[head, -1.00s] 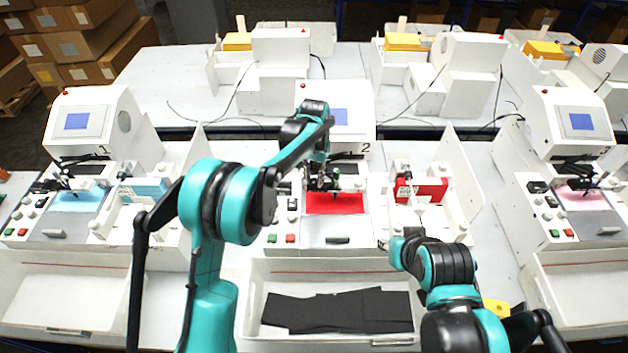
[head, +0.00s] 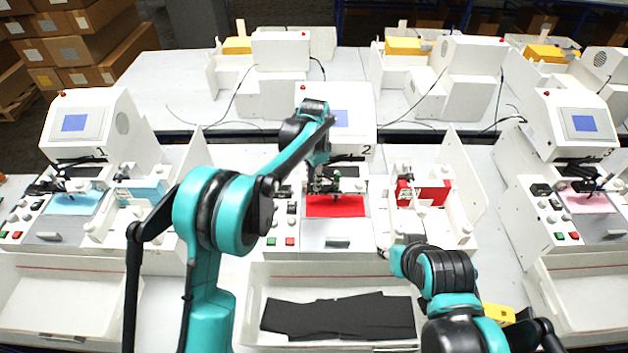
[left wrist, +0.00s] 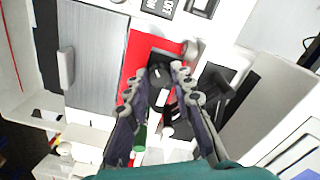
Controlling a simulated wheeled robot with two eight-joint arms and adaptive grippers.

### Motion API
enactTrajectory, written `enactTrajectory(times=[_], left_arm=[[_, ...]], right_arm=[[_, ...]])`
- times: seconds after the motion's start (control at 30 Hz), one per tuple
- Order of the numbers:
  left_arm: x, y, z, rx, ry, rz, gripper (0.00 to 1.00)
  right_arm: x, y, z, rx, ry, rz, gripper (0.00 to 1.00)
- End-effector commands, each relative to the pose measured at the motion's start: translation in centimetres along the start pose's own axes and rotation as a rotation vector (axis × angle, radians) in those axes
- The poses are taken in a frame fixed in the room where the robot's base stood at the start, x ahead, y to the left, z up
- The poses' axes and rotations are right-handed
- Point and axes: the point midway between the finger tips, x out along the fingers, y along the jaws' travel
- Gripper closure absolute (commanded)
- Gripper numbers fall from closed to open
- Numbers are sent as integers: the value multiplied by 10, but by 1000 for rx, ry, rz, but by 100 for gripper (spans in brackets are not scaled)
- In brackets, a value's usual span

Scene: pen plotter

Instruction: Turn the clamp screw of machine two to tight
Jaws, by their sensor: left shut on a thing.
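Machine two (head: 352,118) stands in the middle, marked 2, with a red sheet (head: 348,208) on its bed. My left gripper (head: 322,186) is over the back of the sheet, in front of the machine's housing. In the left wrist view, the fingers of my left gripper (left wrist: 160,82) close around a small dark part, apparently the clamp screw (left wrist: 160,72). The fingertips hide much of it, and its turn position cannot be read. The red sheet (left wrist: 140,52) lies behind the fingers.
Machine one (head: 92,112) stands left and machine three (head: 570,115) right. A tray (head: 253,305) with black sheets (head: 340,316) lies in front of machine two. A red block (head: 432,192) sits in the side fixture to its right. White side panels stand between the machines.

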Motion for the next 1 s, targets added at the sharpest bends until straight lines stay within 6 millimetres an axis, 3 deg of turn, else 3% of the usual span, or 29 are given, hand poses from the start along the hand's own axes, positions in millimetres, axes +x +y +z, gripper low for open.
enactTrajectory(times=[0.57,0.6,0.63,1.0], left_arm=[[-1,-1,0,29,0,-2,100],[-1,-1,0,29,0,-2,66],[-1,-1,0,28,0,-2,58],[-4,0,0,28,0,-1,56]], right_arm=[[0,0,0,0,0,0,64],[0,0,0,0,0,0,64],[0,0,0,0,0,0,64],[0,0,0,0,0,0,64]])
